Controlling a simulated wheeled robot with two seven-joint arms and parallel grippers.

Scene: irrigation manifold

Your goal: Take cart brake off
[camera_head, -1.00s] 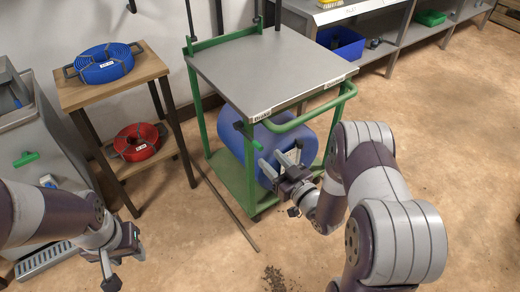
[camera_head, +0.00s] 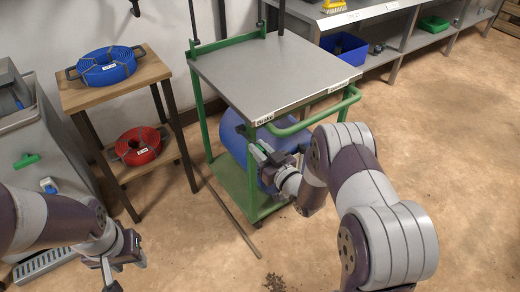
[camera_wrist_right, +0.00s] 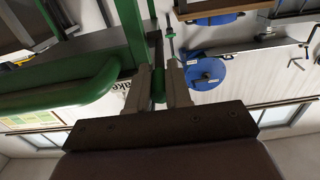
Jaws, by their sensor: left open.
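The cart (camera_head: 262,70) has a green frame and a grey top, with a "Brake" label (camera_head: 264,119) at its near-left corner. My right gripper (camera_head: 260,152) is just below that label, at the cart's corner post. In the right wrist view, a green upright grip (camera_wrist_right: 158,84), apparently the brake lever, stands between its two fingers, which look closed against it. The lever's lower part is hidden in the head view. My left gripper (camera_head: 124,272) is open and empty at the lower left, away from the cart.
A blue drum (camera_head: 232,135) sits on the cart's lower shelf. A wooden stand (camera_head: 140,75) with blue (camera_head: 105,66) and red (camera_head: 138,146) hose coils is to the left. A thin rod (camera_head: 228,215) lies beside the cart. The floor on the right is clear.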

